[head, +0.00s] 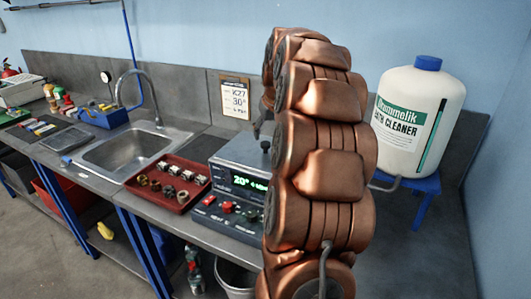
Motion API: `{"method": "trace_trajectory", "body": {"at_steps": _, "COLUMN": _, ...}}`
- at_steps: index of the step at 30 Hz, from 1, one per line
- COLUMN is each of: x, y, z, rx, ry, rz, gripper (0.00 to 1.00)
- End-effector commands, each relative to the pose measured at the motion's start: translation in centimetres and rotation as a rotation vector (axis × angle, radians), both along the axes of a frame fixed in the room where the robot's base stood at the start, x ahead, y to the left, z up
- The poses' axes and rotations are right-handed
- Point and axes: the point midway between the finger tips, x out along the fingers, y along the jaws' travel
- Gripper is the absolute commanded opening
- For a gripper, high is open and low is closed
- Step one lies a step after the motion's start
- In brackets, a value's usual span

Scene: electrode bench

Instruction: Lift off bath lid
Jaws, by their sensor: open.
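The bath (235,195) is a grey box with a lit green "20°" display, red knobs and a front panel, standing on the bench right of the red tray. Its flat grey metal lid (240,151) is on top, with a black knob (265,146) near the arm's edge. My copper arm stands in front and hides the right part of the bath and lid. A small dark part of my gripper (262,123) shows at the arm's left edge, above the knob and seemingly apart from it. The rest of my gripper is hidden behind the arm; it is open.
A red tray (135,190) of metal parts and a sink (130,150) with a tall tap lie to the left. A white bath cleaner jug (415,125) stands on a blue stand (420,195) at the right. A notice (235,97) hangs behind the bath.

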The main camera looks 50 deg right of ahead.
Motion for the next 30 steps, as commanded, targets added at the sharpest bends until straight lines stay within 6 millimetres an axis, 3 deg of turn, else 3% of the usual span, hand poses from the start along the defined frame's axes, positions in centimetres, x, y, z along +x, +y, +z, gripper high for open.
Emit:
{"method": "trace_trajectory", "body": {"at_steps": 8, "x": 0.6, "y": -0.3, "z": -1.5, "rx": 0.002, "ry": 0.001, "rz": -0.001, "gripper": 0.64}}
{"method": "trace_trajectory", "body": {"at_steps": 18, "x": 2.1, "y": -0.9, "z": -5.1, "rx": 0.002, "ry": 0.002, "rz": 0.0, "gripper": 0.64}}
{"method": "trace_trajectory", "body": {"at_steps": 26, "x": 2.2, "y": -0.9, "z": -5.6, "rx": 0.001, "ry": 0.0, "rz": 0.0, "gripper": 0.64}}
{"method": "trace_trajectory", "body": {"at_steps": 30, "x": 2.2, "y": -0.9, "z": -5.6, "rx": 0.001, "ry": 0.0, "rz": 0.0, "gripper": 0.49}}
